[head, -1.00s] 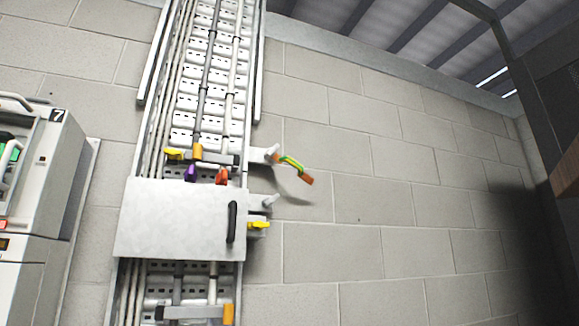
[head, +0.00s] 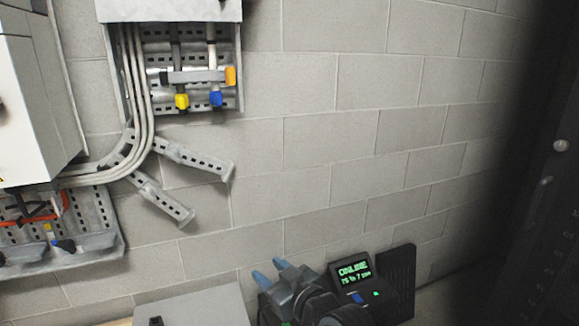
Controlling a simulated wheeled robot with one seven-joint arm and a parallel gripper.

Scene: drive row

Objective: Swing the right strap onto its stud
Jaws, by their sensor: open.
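The right strap and its stud are not in view in the head view now. My gripper (head: 271,271) shows at the bottom centre, with two blue fingertips apart and nothing between them. It is in front of the block wall, well below and to the right of the cable tray (head: 158,88). The lower edge of the pale cover plate (head: 170,10) shows at the top left, above that tray.
A grey clamp bar with an orange end (head: 230,76) crosses the tray, above yellow (head: 182,101) and blue (head: 216,98) tags. Metal brackets (head: 195,158) jut out below. A white cabinet (head: 35,100) stands at left. The block wall (head: 330,130) is bare at centre.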

